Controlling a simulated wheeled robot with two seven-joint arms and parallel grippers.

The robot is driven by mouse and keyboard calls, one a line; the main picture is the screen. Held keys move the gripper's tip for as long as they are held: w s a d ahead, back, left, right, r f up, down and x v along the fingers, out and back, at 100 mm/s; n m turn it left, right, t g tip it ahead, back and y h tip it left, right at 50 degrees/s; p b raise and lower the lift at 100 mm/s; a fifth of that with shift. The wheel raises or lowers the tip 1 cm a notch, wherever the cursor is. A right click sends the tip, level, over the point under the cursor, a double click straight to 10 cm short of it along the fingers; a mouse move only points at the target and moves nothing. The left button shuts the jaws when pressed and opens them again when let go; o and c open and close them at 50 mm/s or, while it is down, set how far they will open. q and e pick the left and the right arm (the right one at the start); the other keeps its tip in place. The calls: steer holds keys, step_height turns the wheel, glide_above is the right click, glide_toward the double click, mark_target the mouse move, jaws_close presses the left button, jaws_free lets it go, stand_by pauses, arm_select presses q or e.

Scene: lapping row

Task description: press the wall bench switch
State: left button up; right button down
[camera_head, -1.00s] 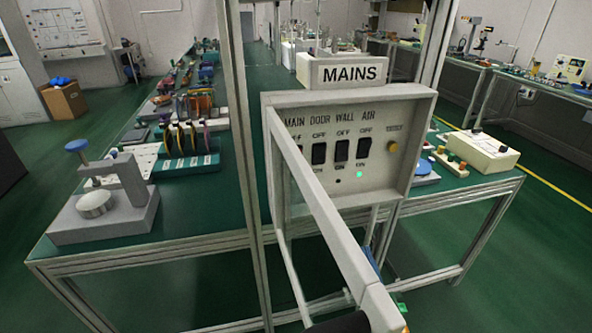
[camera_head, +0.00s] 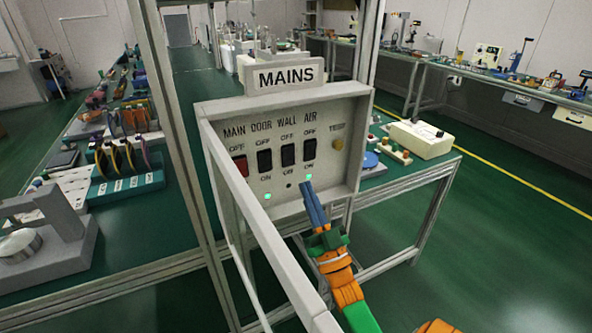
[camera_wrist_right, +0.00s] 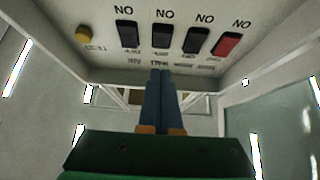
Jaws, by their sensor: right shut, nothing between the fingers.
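The switch panel (camera_head: 222,119) under the MAINS sign stands on the bench frame. The WALL switch (camera_head: 288,154) is a black rocker, third from the left; the lamp below it is dark. The DOOR switch (camera_head: 264,160) and AIR switch (camera_head: 309,148) flank it, with green lamps lit below both. The MAIN switch (camera_head: 240,165) is red. The wrist view shows the panel upside down, with the WALL switch (camera_wrist_right: 163,36) beyond my fingertips. My right gripper (camera_head: 306,187) is shut and empty, its blue fingers pointing at the panel's lower part. Contact cannot be told. My left gripper is out of view.
A yellow test button (camera_head: 337,144) is right of the switches. A cream box (camera_head: 420,140) sits on the bench behind. Open floor lies to the right.

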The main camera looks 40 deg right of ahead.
mark_target(290, 159)
steer(key=shift+w+d+r, duration=0.15)
steer(key=shift+w+d, duration=0.15)
steer(key=shift+w, duration=0.65)
steer(key=shift+w+d+r, duration=0.2)
steer(key=shift+w+d, duration=0.1)
steer(key=shift+w, duration=0.7)
steer(key=shift+w+d+r, duration=0.15)
steer(key=shift+w+d, duration=0.15)
steer(key=shift+w, duration=0.65)
